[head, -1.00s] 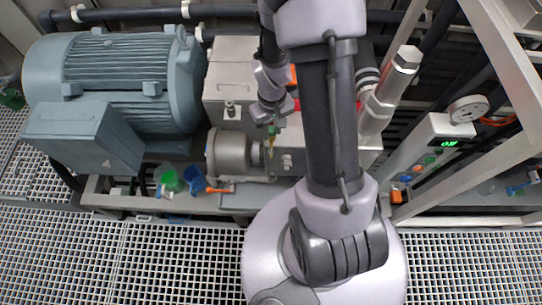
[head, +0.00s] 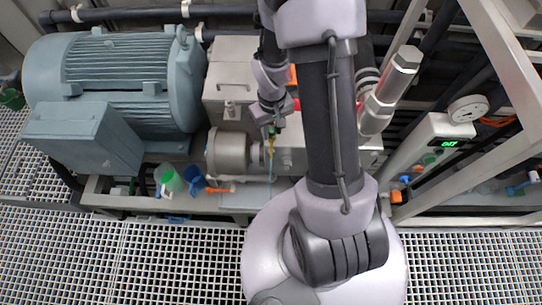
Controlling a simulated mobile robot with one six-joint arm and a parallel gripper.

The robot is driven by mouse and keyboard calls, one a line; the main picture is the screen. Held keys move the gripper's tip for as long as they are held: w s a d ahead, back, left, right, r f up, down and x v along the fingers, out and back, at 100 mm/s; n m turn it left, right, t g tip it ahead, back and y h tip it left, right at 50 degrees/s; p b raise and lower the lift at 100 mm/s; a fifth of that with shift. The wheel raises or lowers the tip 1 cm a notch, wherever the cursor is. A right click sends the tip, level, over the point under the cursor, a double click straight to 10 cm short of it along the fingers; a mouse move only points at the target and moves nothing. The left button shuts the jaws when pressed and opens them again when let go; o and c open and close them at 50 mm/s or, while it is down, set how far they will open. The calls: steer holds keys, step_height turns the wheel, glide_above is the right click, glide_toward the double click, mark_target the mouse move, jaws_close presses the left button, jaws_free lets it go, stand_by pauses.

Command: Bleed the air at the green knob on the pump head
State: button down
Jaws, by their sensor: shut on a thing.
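The pump head (head: 228,151) is a grey rounded metal body beside a block, right of the big motor. A small brass fitting (head: 270,147) stands at its right side. My gripper (head: 271,131) points down at the top of this fitting and is shut on the green knob, of which only a bit of green shows between the fingers. A thin pale bluish streak (head: 270,186) runs below the fitting to the tray; it looks like liquid.
A blue-grey motor (head: 120,85) fills the left. A green cup (head: 171,181), a blue cup (head: 193,178) and an orange-handled valve (head: 218,189) sit along the front. A panel with a lit display (head: 448,143) and a round gauge (head: 467,109) stand at right. Grating floor lies in front.

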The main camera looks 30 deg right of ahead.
steer(key=shift+f+m+b, duration=0.25)
steer(key=shift+m+b, duration=0.35)
steer(key=shift+m, duration=0.3)
steer(key=m+b, duration=0.1)
steer(key=m, duration=0.2)
steer(key=shift+r, duration=0.1)
steer(key=shift+m+b, duration=0.7)
steer(key=shift+m, duration=0.2)
steer(key=m+b, duration=0.1)
steer(key=m, duration=0.2)
steer(key=shift+m+b, duration=0.65)
steer(key=shift+m, duration=0.25)
steer(key=shift+r+m, duration=0.1)
steer(key=shift+m, duration=0.7)
steer(key=c, duration=1.1)
jaws_free()
